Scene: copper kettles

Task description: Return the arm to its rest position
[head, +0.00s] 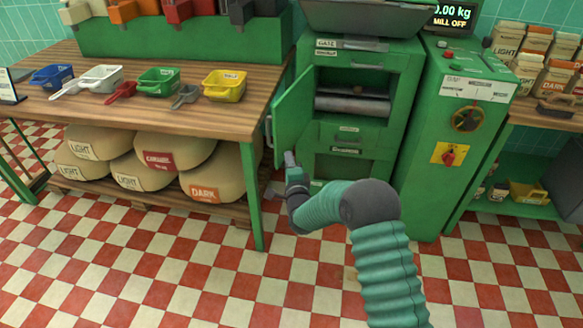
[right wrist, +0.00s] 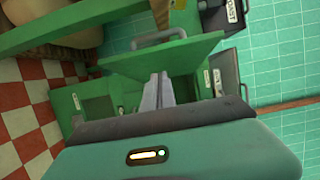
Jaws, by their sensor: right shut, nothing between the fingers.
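My right arm comes in from the bottom right of the head view. Its gripper (head: 289,160) is in front of the green mill cabinet, close to the lower edge of its open door (head: 292,115). From the head view I cannot tell whether it touches the door. In the right wrist view the two grey fingers (right wrist: 158,92) are together with nothing between them, and the green door (right wrist: 160,58) with its handle lies just beyond them. My left gripper is not in view.
A wooden table (head: 165,108) with coloured scoop bins stands left, sacks (head: 160,160) on its lower shelf. The green control cabinet (head: 440,150) with a wheel stands right of the mill. A shelf with bags (head: 535,60) is far right. The checkered floor in front is clear.

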